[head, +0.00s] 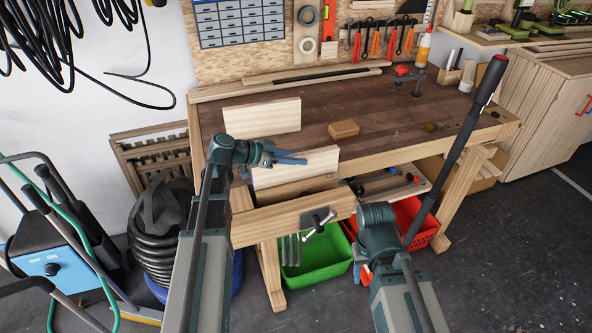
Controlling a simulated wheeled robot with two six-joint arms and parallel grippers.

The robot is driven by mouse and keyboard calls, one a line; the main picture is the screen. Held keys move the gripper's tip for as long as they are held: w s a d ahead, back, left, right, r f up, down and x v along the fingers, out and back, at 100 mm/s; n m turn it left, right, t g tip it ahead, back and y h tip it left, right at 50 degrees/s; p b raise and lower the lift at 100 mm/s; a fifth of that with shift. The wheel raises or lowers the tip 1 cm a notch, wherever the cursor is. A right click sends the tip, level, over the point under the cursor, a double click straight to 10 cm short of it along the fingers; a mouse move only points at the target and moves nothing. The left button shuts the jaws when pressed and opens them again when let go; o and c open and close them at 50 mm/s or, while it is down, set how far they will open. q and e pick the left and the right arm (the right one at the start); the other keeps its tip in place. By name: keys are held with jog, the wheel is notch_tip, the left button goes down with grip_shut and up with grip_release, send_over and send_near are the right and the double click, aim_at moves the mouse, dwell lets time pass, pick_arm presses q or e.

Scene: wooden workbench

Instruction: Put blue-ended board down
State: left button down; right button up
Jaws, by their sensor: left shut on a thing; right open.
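My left gripper (290,157) is shut on a pale board (318,163) at the bench's near left edge. The board stands on its long edge, its broad face toward me.
A small wood block (344,129) lies mid-bench. A red-and-dark clamp (408,78) and a glue bottle (423,48) stand at the back right. A vise (318,222) sits on the bench front, above a green crate (315,258). The bench right of the block is mostly clear.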

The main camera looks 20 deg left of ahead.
aim_at(296, 167)
pick_arm(q)
notch_tip(296, 167, down, 4)
jog(key=b, duration=0.3)
jog(key=shift+r, duration=0.3)
jog(key=c, duration=0.6)
grip_release()
jog(key=shift+c, duration=0.2)
